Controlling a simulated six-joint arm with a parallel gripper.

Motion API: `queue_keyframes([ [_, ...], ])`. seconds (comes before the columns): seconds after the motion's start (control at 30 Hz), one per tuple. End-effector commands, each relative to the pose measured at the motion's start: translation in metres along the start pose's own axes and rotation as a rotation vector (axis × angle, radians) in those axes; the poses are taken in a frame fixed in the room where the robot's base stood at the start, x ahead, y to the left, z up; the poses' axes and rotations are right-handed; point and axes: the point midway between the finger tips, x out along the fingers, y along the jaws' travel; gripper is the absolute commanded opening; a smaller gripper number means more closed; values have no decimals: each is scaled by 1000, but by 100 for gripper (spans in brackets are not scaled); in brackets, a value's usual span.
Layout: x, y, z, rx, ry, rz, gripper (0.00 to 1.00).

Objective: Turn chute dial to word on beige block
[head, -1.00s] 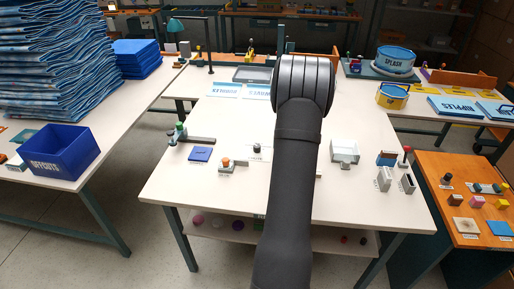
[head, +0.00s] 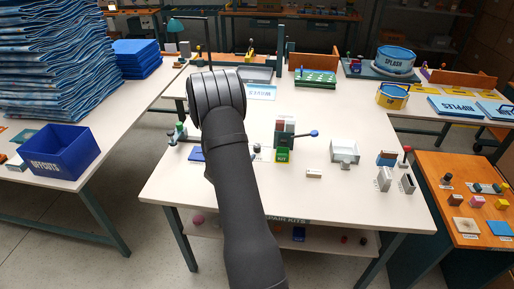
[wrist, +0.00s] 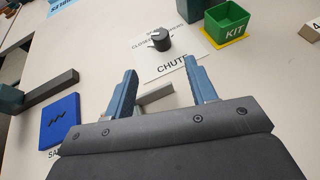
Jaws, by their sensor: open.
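The chute dial (wrist: 160,40) is a dark round knob on a white card (wrist: 178,66) marked CHUTE, near the top middle of the wrist view. The card shows CLOSED and another word only partly readable. In the head view the dial (head: 257,149) shows just right of my arm. A small beige block (head: 314,174) lies on the table right of the dial; its word is too small to read. A beige block (wrist: 312,30) is cut off at the wrist view's right edge. My gripper (wrist: 160,70) is open, its fingertips short of the dial and apart from it.
A green KIT bin (wrist: 228,22) stands right of the dial, by a device with a blue-knobbed lever (head: 313,134). A blue pad (wrist: 60,121) and dark bar (wrist: 50,91) lie left. A pale grey bar (wrist: 155,97) shows between my fingers. A white tray (head: 344,151) stands farther right.

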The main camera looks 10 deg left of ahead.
Motion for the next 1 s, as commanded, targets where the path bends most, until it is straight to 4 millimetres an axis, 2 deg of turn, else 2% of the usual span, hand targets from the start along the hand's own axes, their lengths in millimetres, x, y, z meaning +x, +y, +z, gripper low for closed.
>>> queue_keyframes([
  [0.1, 28, -1, -1, 2, 1, -3, 52],
  [0.5, 112, -1, -1, 1, 2, -2, 52],
  [0.73, 138, -1, -1, 1, 2, -1, 52],
  [1.0, 143, -1, 0, 0, 2, -1, 52],
])
